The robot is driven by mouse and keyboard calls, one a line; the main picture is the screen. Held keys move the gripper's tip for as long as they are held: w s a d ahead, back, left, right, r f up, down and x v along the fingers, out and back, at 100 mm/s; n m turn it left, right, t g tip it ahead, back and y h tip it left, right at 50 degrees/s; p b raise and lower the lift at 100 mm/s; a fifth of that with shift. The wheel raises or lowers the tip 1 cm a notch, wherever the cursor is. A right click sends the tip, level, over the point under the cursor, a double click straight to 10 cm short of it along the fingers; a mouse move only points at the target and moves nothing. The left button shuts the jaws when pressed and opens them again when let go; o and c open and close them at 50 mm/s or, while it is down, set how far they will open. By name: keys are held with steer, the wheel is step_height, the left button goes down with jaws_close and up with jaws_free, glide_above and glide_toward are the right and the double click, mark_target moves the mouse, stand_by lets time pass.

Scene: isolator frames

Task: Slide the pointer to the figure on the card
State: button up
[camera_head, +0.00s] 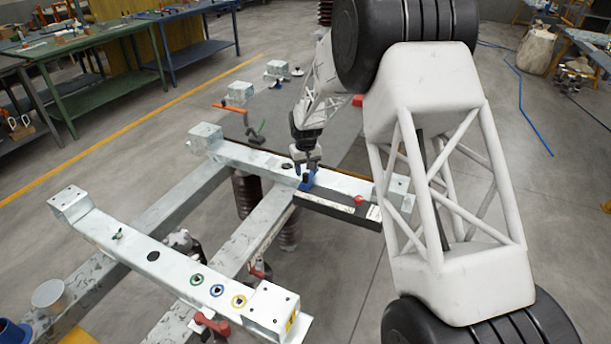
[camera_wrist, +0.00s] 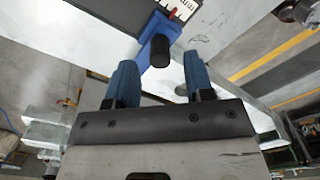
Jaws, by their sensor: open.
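The pointer is a blue slider (camera_head: 307,182) with a dark round knob, on a black bar (camera_head: 335,207) lying along the white beam. In the wrist view the blue slider (camera_wrist: 150,27) and its knob (camera_wrist: 160,52) show at the top centre, beside a white scale strip (camera_wrist: 184,8) with dark marks. My gripper (camera_head: 306,166) is over the slider. In the wrist view its blue fingers (camera_wrist: 159,68) are open, one each side of the knob, with gaps on both sides. A pale patch (camera_head: 374,213) is at the bar's right end; I cannot read a card or figure.
A red piece (camera_head: 358,199) sits near the bar's right part. A nearer white beam (camera_head: 150,250) carries green, blue and yellow rings. An orange-handled lever (camera_head: 240,109) stands behind the far beam. Workbenches (camera_head: 90,55) are at the back left.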

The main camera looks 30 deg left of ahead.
mark_target(310, 175)
steer(key=shift+f, duration=1.45)
jaws_close()
